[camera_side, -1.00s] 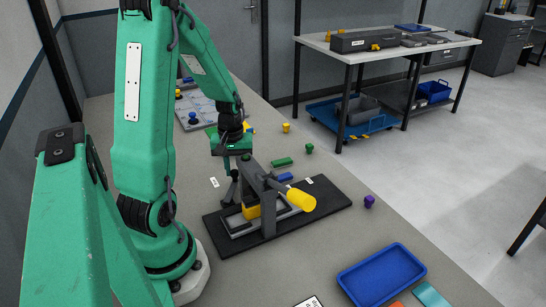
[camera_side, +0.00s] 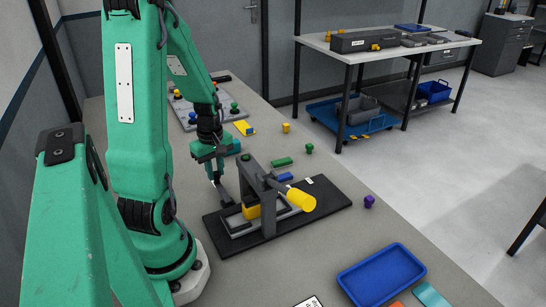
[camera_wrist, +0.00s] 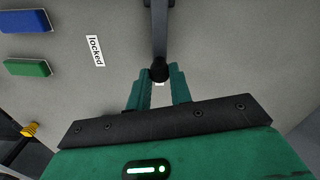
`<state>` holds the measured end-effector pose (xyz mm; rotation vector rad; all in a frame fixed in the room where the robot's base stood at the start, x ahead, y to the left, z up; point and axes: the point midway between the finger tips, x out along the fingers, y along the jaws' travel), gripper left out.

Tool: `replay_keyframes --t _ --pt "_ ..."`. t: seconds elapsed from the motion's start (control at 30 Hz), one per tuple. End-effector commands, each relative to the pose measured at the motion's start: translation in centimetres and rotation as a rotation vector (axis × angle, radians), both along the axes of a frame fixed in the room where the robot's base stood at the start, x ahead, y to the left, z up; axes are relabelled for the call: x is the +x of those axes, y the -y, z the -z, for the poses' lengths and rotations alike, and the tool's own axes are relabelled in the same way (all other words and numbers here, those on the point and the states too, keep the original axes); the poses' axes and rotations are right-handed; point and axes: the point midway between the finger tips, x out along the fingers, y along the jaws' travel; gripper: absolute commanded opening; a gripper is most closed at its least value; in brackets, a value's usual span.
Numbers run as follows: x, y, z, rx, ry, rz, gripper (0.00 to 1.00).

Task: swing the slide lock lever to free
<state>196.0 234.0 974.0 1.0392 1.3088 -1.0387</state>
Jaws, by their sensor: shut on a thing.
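The slide lock lever (camera_wrist: 159,30) is a grey bar with a dark round knob (camera_wrist: 159,70) at its end. My gripper (camera_wrist: 160,75) is shut on this knob, one green finger on each side. In the side view my gripper (camera_side: 215,178) is at the left of the fixture, and the lever (camera_side: 224,194) leans up and left toward it. The fixture has a grey frame (camera_side: 250,178), a yellow cylindrical handle (camera_side: 301,200) and a yellow block (camera_side: 251,211) low inside. A white label reading "locked" (camera_wrist: 95,51) lies right of the blue and green blocks' ends in the wrist view.
The fixture stands on a black base plate (camera_side: 325,195). A blue block (camera_side: 285,177) and a green block (camera_side: 281,162) lie behind it. A blue tray (camera_side: 381,273) and a purple peg (camera_side: 369,201) are to the right.

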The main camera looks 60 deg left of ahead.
Motion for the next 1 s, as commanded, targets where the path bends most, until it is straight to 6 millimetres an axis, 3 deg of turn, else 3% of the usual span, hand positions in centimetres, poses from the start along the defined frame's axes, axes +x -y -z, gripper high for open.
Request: replay_keyframes --t 0.4,0.43,0.53,1.0 --pt "-0.15 -0.02 -0.07 0.000 0.000 -0.014 0.00" --pt "-0.15 -0.02 -0.07 0.000 -0.001 -0.014 0.25" --pt "-0.15 -0.02 -0.06 -0.001 -0.001 -0.013 0.43" --pt "-0.07 -0.03 -0.50 0.000 0.001 -0.011 0.43"
